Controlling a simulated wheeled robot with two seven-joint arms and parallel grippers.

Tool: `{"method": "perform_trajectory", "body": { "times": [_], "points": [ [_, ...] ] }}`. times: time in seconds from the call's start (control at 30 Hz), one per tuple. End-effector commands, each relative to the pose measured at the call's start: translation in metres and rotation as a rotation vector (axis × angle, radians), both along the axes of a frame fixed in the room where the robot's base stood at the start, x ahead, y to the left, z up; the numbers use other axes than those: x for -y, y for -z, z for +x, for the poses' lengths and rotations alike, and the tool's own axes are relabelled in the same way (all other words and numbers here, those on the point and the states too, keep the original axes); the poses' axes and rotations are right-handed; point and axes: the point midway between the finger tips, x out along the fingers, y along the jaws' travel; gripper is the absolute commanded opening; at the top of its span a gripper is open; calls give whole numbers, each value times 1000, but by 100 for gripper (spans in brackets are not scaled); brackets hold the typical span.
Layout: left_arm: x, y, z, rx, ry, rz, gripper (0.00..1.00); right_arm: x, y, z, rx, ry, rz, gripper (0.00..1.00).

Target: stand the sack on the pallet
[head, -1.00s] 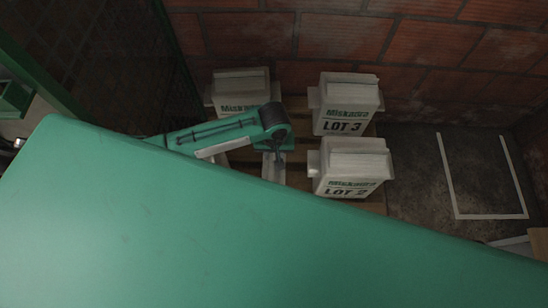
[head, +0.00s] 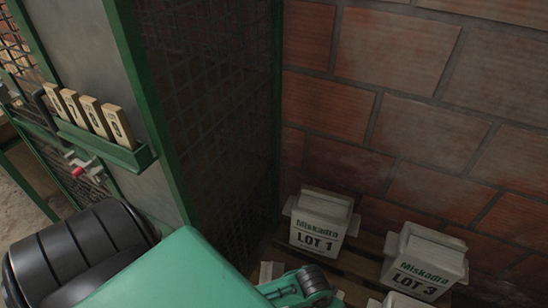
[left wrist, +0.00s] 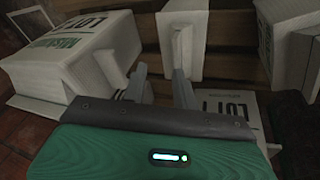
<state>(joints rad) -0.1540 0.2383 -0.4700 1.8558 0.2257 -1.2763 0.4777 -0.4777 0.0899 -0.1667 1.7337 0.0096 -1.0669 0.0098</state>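Upright white paper sacks marked Miskadra stand on the wooden pallet (head: 350,272). They are the LOT 1 sack (head: 318,225) at the back left and the LOT 3 sack (head: 424,262) to its right. Another sack top (head: 400,300) is cut off at the bottom edge. I cannot tell which sack the task means. My left gripper (left wrist: 161,88) is low among the sacks, its two fingers apart with nothing seen between them. In the left wrist view, a lettered sack (left wrist: 70,60) is to its left and a narrow white sack part (left wrist: 183,40) lies just beyond the fingertips.
A brick wall (head: 420,90) stands behind the pallet. A green-framed mesh cage (head: 215,100) is close on the left. A green rack (head: 100,145) holds several numbered wooden tags, with a red-handled valve (head: 80,168) below.

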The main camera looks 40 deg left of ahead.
Motion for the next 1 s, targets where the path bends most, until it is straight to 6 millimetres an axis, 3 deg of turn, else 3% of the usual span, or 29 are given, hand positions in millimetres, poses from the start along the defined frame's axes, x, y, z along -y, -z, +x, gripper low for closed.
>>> {"method": "perform_trajectory", "body": {
  "times": [0.2, 0.4, 0.53, 1.0],
  "points": [
    [-55, 71, -64, -15, 59, 120, 29, 0, 0, 0, 0, 0, 0, 47],
    [-90, 105, -112, -42, 116, 207, 29, 0, -1, 0, 1, 0, 0, 47],
    [-97, 112, -123, -50, 132, 227, 29, 0, -1, 0, 1, 0, 0, 47],
    [-97, 112, -122, -50, 134, 227, 29, 0, -1, 0, 2, -1, 0, 47]
  ]
}}
